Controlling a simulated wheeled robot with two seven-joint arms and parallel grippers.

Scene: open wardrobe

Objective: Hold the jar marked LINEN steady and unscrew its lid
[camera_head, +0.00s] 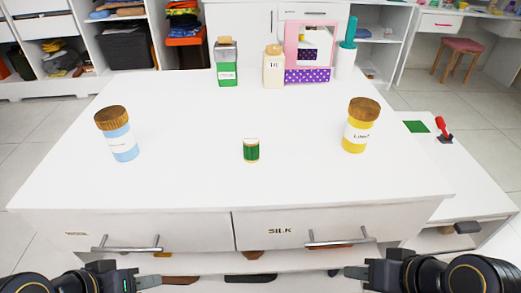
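A yellow jar (355,140) with a brown wood-look lid (364,110) stands upright on the right side of the white table top. Its white label seems to read LINEN, though the small letters are blurred. The lid sits on the jar. My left gripper (154,281) is low at the left, in front of the table's front edge, far from the yellow jar. My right gripper (352,272) is low at the right, in front of the drawers and nearer the viewer than the jar. Neither gripper touches anything; their finger gaps are too unclear to judge.
A blue jar (122,143) with a similar lid stands at left. A green thread spool (251,151) stands mid-table. Drawer handles (343,242) protrude in front.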

